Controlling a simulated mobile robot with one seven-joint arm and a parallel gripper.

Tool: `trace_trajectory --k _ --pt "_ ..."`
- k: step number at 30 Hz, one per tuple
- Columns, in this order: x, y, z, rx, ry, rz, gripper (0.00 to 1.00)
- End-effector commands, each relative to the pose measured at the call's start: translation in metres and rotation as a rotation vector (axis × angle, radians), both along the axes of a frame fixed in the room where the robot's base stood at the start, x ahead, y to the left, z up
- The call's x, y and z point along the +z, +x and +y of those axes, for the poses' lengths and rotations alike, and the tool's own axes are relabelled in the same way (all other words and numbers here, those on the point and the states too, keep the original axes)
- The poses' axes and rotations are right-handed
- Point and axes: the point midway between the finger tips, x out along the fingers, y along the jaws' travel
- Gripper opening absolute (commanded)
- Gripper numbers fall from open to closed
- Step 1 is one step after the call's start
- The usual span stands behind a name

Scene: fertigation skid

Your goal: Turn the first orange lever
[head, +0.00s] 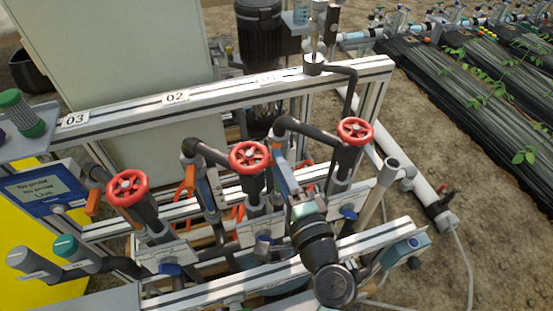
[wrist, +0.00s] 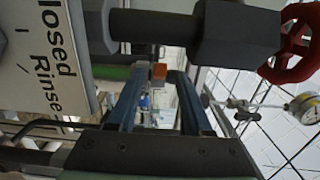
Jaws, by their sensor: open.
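My gripper (head: 283,165) is in the head view among the pipes, between the middle and right red handwheels. In the wrist view its two blue-grey fingers (wrist: 157,82) are apart. A small orange lever end (wrist: 159,72) shows between the fingertips; I cannot tell whether it touches either finger. In the head view, orange parts (head: 303,171) show just right of my fingers, partly hidden. More orange levers stand below the 02 label (head: 188,180) and beside the left handwheel (head: 93,202).
Red handwheels (head: 355,131) (head: 249,157) (head: 128,187) stand on dark pipes close around my gripper. A white "Closed / Rinse" plate (wrist: 45,60) is close at left in the wrist view. An aluminium rail (head: 215,92) runs behind. Open soil (head: 440,250) lies at right.

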Motion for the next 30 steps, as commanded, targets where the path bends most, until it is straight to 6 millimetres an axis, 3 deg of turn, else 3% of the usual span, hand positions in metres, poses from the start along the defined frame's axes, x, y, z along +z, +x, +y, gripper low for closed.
trace_trajectory --k 6,15,23,30 --pt "0.0 0.018 0.006 0.0 -0.001 0.0 0.5" --pt "0.0 0.019 0.007 0.0 0.0 0.001 0.5" --pt "0.0 0.019 0.007 0.0 -0.001 0.001 0.03" --pt "0.0 0.019 0.007 -0.001 -0.001 0.001 0.0"
